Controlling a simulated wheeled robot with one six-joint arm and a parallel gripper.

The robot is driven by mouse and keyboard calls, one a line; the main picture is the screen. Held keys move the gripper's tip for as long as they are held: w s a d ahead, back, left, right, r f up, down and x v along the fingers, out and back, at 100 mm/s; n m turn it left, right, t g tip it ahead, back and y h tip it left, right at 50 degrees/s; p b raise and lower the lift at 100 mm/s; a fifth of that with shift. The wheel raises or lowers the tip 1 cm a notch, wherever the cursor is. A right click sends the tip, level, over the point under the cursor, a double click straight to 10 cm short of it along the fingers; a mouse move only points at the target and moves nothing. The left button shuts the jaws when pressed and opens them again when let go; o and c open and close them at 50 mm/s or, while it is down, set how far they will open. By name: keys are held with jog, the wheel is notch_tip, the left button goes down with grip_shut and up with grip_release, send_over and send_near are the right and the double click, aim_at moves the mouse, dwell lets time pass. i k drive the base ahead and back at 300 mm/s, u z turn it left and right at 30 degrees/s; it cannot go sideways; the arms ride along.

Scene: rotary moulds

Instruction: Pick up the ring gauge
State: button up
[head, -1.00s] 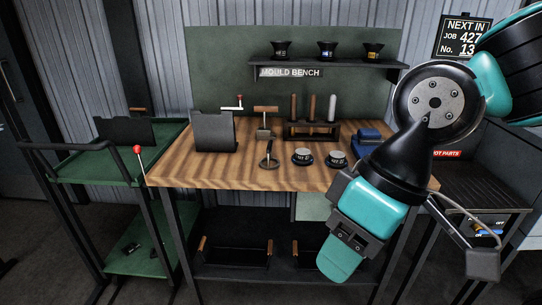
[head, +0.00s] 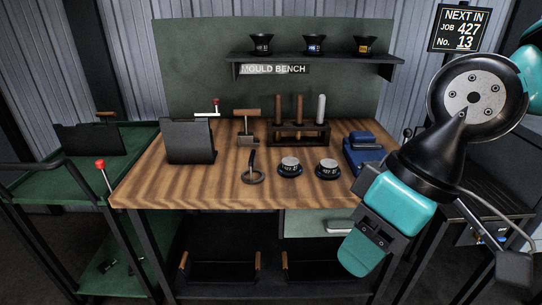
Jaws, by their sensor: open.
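The ring gauge (head: 253,178) looks to be the dark ring with a short upright handle. It lies on the wooden bench top (head: 220,190) near the front edge, left of two small round labelled pieces. My gripper (head: 360,256) hangs at the lower right, in front of the bench and below its top, well to the right of the ring gauge and apart from it. It is open, and nothing shows in it. The gap between its fingers is hard to see from this side.
Two round labelled pieces (head: 290,166) sit right of the ring. Behind stand a wooden-handled tool (head: 246,128) and a rack (head: 299,133) of upright tools. A dark panel (head: 189,141) stands left, a blue block (head: 363,150) right. A green cart (head: 60,184) adjoins the left side.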

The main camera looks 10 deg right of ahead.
aim_at(252, 163)
jog(key=u, duration=0.3)
jog(key=i, duration=0.7)
jog(key=u, duration=0.55)
